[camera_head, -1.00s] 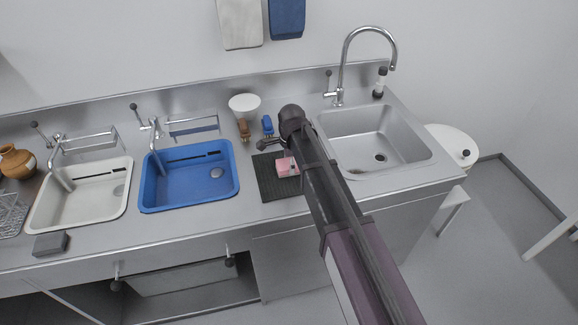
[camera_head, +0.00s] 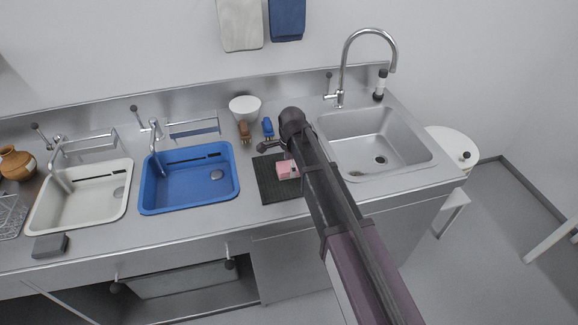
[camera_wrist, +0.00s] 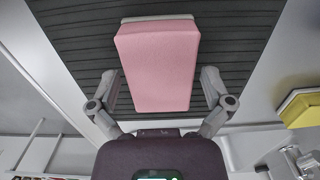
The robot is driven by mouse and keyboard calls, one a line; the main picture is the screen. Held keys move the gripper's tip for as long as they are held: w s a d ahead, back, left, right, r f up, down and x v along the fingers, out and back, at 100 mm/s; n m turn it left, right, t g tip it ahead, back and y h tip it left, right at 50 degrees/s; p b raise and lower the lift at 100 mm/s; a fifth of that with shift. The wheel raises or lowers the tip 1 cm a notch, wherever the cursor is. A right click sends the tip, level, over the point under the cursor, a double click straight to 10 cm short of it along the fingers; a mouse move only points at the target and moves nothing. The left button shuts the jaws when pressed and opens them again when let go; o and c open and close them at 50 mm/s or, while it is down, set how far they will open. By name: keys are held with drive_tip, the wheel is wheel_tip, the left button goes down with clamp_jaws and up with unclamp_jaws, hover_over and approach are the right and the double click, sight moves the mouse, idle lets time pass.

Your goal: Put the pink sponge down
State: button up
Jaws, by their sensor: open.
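The pink sponge (camera_head: 287,169) rests on the dark ribbed mat (camera_head: 268,183) on the counter, between the blue basin and the steel sink. In the wrist view the sponge (camera_wrist: 157,62) fills the upper middle, with a pale layer along its far edge. My gripper (camera_wrist: 162,88) is open, with one finger on each side of the sponge's near part. The left finger looks very close to the sponge, and I cannot tell if it touches. In the head view my arm covers the mat's right side and most of my gripper.
The blue basin (camera_head: 188,184) is left of the mat and the steel sink (camera_head: 385,160) is right. A brown brush (camera_head: 245,131), a blue brush (camera_head: 267,127) and a white bowl (camera_head: 245,107) stand behind. A yellow sponge (camera_wrist: 300,108) shows at the wrist view's right. A grey block (camera_head: 50,245) lies front left.

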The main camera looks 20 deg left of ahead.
drive_tip(key=shift+r, duration=0.15)
wheel_tip(320, 180, up, 12)
drive_tip(key=p, duration=1.2)
drive_tip(key=shift+d, duration=0.2)
drive_tip(key=shift+w, duration=0.1)
idle(0.6)
drive_tip(key=s+d+n, duration=0.3)
drive_tip(key=d, duration=1)
drive_tip(key=s+d+n, duration=0.4)
drive_tip(key=d, duration=1)
drive_tip(key=s+d+n, duration=0.3)
drive_tip(key=d+n, duration=0.1)
drive_tip(key=d, duration=1)
drive_tip(key=shift+s, duration=0.4)
drive_tip(key=shift+a, duration=0.1)
